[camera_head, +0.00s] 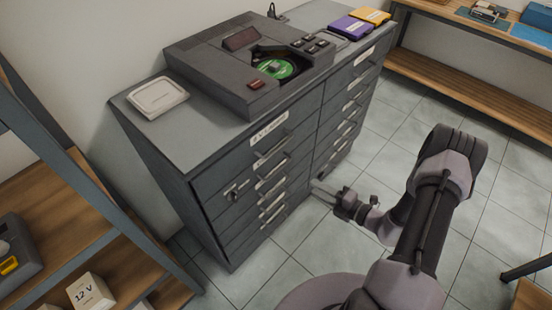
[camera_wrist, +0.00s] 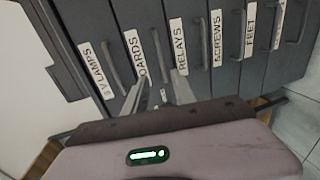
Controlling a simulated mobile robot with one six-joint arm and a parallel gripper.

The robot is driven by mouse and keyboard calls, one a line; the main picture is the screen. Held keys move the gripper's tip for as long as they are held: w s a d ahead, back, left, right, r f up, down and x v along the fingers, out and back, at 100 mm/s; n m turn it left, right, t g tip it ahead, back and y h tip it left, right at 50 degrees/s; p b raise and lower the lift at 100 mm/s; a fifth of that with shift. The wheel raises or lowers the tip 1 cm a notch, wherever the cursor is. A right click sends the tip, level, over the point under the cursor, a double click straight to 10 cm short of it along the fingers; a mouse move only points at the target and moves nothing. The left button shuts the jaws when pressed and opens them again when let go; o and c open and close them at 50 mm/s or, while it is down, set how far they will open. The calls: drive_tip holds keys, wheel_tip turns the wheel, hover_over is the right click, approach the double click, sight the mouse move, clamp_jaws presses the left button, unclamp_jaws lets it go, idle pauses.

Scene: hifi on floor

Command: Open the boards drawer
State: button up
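The boards drawer (camera_wrist: 148,28) shows in the wrist view as a dark grey front with a white label (camera_wrist: 132,48), partly covered by one of my fingers. Its bar handle (camera_wrist: 158,55) lies between the lamps and relays drawers. The drawer looks shut, flush with its neighbours. My gripper (camera_wrist: 162,94) is open, with one finger over the label side and one on the relays side of the handle. I cannot tell whether they touch it. In the head view my gripper (camera_head: 318,187) is low in front of the grey cabinet (camera_head: 160,170); I cannot tell which drawer there is boards.
Neighbouring drawers are relays (camera_wrist: 180,45), screws (camera_wrist: 217,38) and feet (camera_wrist: 250,30). A player with a green disc (camera_head: 250,60) and a white tray (camera_head: 157,97) stand on the cabinet. Wooden shelving (camera_head: 60,210) stands at the left. The tiled floor (camera_head: 400,120) to the right is clear.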

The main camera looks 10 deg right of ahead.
sight(279, 168)
drive_tip(key=b+x, duration=0.5)
drive_tip(key=x, duration=1.2)
drive_tip(key=shift+a, duration=0.25)
clamp_jaws()
idle(0.4)
